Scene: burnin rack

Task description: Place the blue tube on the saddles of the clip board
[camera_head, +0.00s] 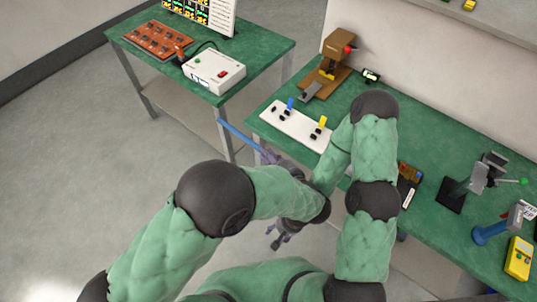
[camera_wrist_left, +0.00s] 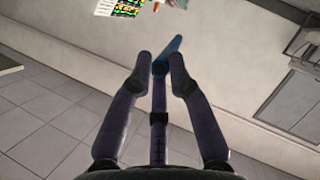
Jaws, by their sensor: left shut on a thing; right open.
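The blue tube (camera_head: 238,134) is in my left gripper (camera_head: 268,155), sticking out up and to the left, over the floor gap beside the bench's front edge. In the left wrist view the fingers (camera_wrist_left: 161,68) are shut around the tube (camera_wrist_left: 168,53), which extends away beyond the tips. The white clip board (camera_head: 297,127) lies on the green bench, with a blue clip (camera_head: 290,104), a yellow clip (camera_head: 322,122) and small black saddles (camera_head: 284,117). The tube is apart from the board. My right gripper (camera_head: 278,238) is open, low in front of the bench, partly hidden by my arm.
On the green bench (camera_head: 450,235) stand a brown press (camera_head: 333,62) with a red knob, a grey toggle clamp (camera_head: 475,180) and a yellow meter (camera_head: 518,258). A second green table (camera_head: 255,52) at the left holds a white box (camera_head: 214,70) and an orange board (camera_head: 150,40).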

